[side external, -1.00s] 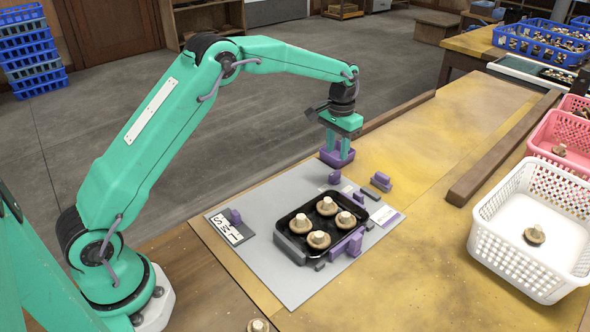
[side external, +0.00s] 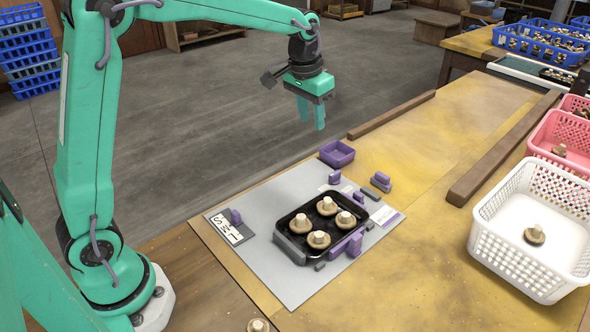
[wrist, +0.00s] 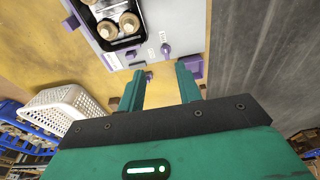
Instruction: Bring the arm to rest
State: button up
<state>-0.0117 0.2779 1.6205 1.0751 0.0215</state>
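My gripper (side external: 312,118) hangs in the air above and behind the table's far edge, left of the small purple bin (side external: 337,153). Its green fingers point down and stand apart with nothing between them in the wrist view (wrist: 163,82). A black tray (side external: 284,229) with several mushrooms sits on the grey mat (side external: 290,290) between grey and purple blocks. The tray also shows at the top of the wrist view (wrist: 93,20).
A white basket (side external: 480,223) with one mushroom visible and a pink basket (side external: 540,128) stand at right. Wooden rails (side external: 392,114) (side external: 503,148) lie on the table. A lone mushroom (side external: 258,325) lies at the front edge. The yellow tabletop between the rails is mostly clear.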

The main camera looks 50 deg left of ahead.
jog(key=s+r+t, duration=0.2)
jog(key=s+r, duration=0.3)
jog(key=s, duration=0.9)
jog(key=s+f+t, duration=0.1)
jog(key=s+f, duration=0.2)
jog(key=s, duration=0.9)
jog(key=shift+d+t, duration=0.3)
